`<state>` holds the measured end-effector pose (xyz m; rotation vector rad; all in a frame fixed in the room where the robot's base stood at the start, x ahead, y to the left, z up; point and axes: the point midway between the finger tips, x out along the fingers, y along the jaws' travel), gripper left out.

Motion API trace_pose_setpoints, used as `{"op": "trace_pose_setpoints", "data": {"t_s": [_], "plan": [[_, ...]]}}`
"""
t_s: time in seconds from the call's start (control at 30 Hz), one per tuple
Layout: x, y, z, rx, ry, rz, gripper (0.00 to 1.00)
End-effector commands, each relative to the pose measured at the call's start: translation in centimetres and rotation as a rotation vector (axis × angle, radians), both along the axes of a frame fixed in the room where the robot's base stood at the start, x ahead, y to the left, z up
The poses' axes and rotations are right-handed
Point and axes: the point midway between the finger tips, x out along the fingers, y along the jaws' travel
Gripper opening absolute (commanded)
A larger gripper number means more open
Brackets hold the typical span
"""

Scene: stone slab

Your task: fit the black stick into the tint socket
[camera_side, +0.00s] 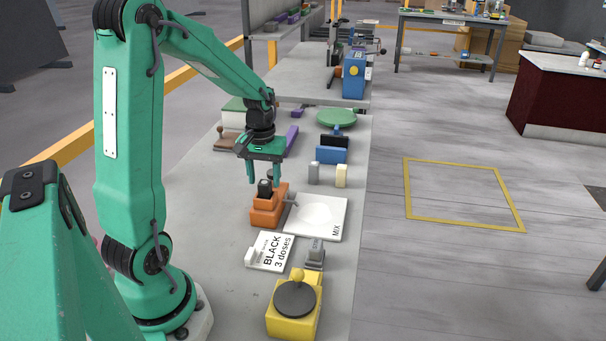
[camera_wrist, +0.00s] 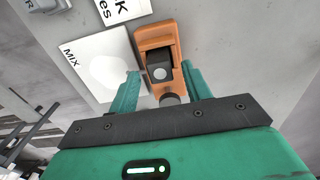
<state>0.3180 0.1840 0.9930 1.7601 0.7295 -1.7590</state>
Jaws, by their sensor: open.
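An orange fixture (camera_side: 264,214) stands on the slab beside the white MIX plate (camera_side: 318,216); both also show in the wrist view, the fixture (camera_wrist: 153,36) between my fingers and the plate (camera_wrist: 91,60) to its left. A dark upright piece (camera_side: 264,188) sits in the fixture's top; in the wrist view the dark piece (camera_wrist: 157,58) has a round grey spot. It may be the black stick, but I cannot tell. My gripper (camera_side: 264,181) is open above the fixture, its fingers on either side of the dark piece. I cannot tell whether they touch it. No socket is clearly marked tint.
A card reading BLACK 3 doses (camera_side: 270,252) and a yellow device with a dark disc (camera_side: 294,299) lie nearer. Grey (camera_side: 313,173) and cream (camera_side: 340,177) blocks, a blue block with a black top (camera_side: 332,155) and a green disc (camera_side: 337,116) stand farther back.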

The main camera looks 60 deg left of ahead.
Motion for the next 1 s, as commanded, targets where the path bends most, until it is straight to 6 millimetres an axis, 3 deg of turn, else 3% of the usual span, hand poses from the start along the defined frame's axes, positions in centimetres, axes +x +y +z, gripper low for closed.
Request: {"op": "trace_pose_setpoints", "data": {"t_s": [0.5,0.7,1.0], "plan": [[0.0,0.0,8.1,0.001,-0.002,0.0,0.49],[0.0,0.0,9.7,0.001,-0.001,0.0,0.49],[0.0,0.0,10.0,-0.001,0.001,0.0,0.49]]}}
